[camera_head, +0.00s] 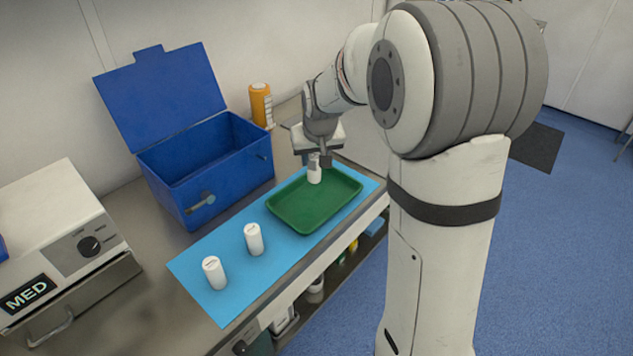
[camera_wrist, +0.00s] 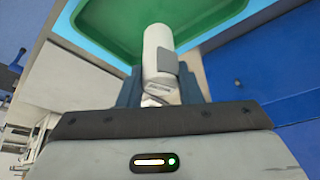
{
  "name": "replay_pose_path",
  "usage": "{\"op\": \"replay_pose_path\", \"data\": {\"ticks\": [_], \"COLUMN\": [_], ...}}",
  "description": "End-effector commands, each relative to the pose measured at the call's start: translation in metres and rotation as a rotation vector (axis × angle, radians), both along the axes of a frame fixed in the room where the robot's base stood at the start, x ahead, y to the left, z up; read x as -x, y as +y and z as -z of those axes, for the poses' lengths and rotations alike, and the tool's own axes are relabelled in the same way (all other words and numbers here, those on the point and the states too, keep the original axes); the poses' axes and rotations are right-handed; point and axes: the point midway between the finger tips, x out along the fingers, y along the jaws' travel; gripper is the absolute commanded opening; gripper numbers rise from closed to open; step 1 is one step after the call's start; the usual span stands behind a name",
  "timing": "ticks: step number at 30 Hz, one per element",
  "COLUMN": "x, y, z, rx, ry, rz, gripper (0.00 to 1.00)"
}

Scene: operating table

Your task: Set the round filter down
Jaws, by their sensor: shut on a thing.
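The round filter (camera_head: 314,173) is a small white cylinder, held upright in my gripper (camera_head: 320,160) over the far part of the green tray (camera_head: 290,225). My gripper is shut on it from above. I cannot tell whether its lower end touches the tray floor. In the wrist view the white filter (camera_wrist: 158,50) stands out from between the jaws, with the green tray (camera_wrist: 95,30) behind it. The jaw tips are partly hidden by the filter and the gripper body.
Two similar white cylinders (camera_head: 254,239) (camera_head: 214,272) stand on the blue mat (camera_head: 225,300) left of the tray. An open blue box (camera_head: 205,170) with a raised lid stands behind. An orange bottle (camera_head: 260,104) and a MED device (camera_head: 60,240) are also on the table.

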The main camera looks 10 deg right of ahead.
Motion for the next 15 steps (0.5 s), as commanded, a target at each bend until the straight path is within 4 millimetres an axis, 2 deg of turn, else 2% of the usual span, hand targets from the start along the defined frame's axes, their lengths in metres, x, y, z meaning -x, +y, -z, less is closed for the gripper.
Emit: {"op": "replay_pose_path", "data": {"ticks": [3, 8, 15], "x": [0.000, 0.000, 0.000], "y": [-0.002, -0.002, -0.003], "z": [0.021, 0.036, 0.068], "rx": [0.000, 0.000, 0.000], "ry": [0.003, 0.002, 0.003], "rz": [0.003, 0.004, 0.005], "gripper": [0.09, 0.09, 0.09]}}
